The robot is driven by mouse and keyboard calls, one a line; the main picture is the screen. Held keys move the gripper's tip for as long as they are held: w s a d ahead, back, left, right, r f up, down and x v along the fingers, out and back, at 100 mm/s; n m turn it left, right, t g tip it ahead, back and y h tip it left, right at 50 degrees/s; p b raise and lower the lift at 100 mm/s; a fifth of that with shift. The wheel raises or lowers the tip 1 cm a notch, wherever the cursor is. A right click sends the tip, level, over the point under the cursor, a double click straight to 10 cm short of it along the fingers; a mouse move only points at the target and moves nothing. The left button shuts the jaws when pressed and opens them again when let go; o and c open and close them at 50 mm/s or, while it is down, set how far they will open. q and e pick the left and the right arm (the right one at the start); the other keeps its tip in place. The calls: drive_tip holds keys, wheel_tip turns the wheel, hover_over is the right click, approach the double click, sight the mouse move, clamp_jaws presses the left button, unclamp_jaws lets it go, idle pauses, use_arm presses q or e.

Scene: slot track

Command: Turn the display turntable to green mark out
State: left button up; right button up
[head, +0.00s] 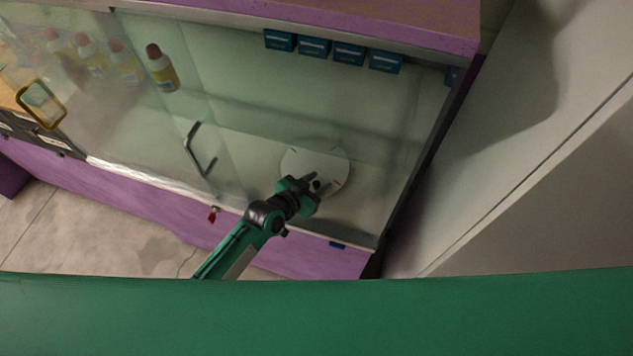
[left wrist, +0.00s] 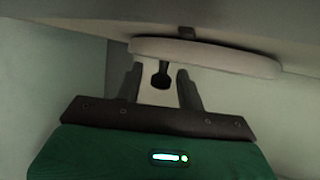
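The display turntable (head: 309,164) is a round white disc on the cabinet floor behind the counter front. A small red mark (head: 338,184) shows on its near right edge. Other small marks sit on its far rim, but I cannot tell which is green. A dark knob (head: 317,184) stands near its front edge. My left gripper (head: 312,182) reaches over the near side of the disc. In the left wrist view its fingers are apart, with the dark knob (left wrist: 161,76) between them and gaps on both sides. The turntable (left wrist: 225,59) lies beyond. My right gripper is not in view.
A glass door with a dark handle (head: 187,149) covers the left part of the cabinet. Blue boxes (head: 314,47) line the back, and a bottle (head: 162,68) stands at the back left. A red key-like thing (head: 213,214) hangs at the front rail. A side wall closes the right.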

use_arm(q)
clamp_jaws()
drive_tip(key=shift+d+r+p, duration=0.15)
drive_tip(key=shift+r+p, duration=0.1)
drive_tip(key=shift+p, duration=0.35)
drive_tip(key=shift+d+n+t+y+p, duration=0.3)
drive_tip(key=shift+n+t+y+p, duration=0.1)
drive_tip(key=shift+n+y+p, duration=0.3)
drive_tip(key=shift+w+d+n+t+y+p, duration=0.3)
drive_tip(key=shift+n+t+y+p, duration=0.15)
drive_tip(key=shift+n+p, duration=0.2)
drive_tip(key=shift+d+f+y, duration=0.1)
drive_tip(key=shift+d+y, duration=0.05)
drive_tip(key=shift+y, duration=0.2)
unclamp_jaws()
drive_tip(key=shift+f, duration=0.1)
drive_tip(key=shift+s, duration=0.1)
